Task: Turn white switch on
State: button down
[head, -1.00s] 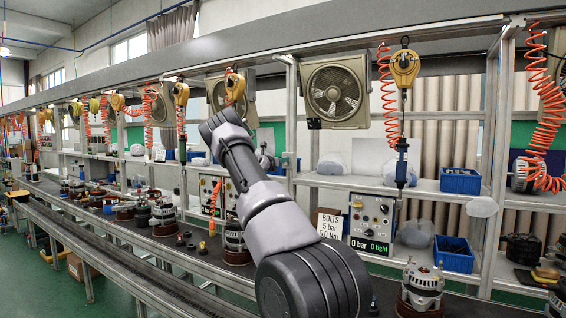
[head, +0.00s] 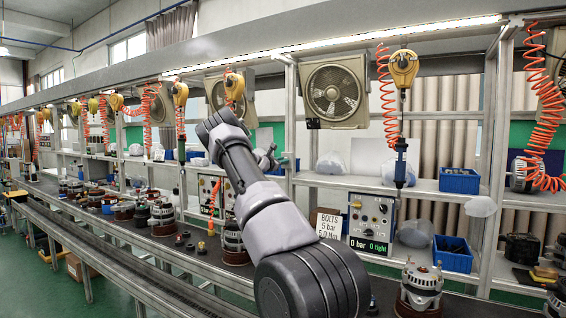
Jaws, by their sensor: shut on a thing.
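The long light strip (head: 330,48) under the overhead beam is lit.
Below are a shelf with a blue bin (head: 459,181), a control panel (head: 371,219) and a bolts sign (head: 328,223). A tool (head: 400,165) hangs on an orange coil at right. Alternators (head: 421,285) stand along the bench.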

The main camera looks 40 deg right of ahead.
dwell(0.4)
jog(key=c, duration=0.9)
grip_release()
jog(key=shift+a, duration=0.15)
jog(key=v, duration=1)
jog(key=shift+s+a, duration=0.2)
jog(key=shift+a, duration=0.05)
jog(key=shift+f, duration=0.1)
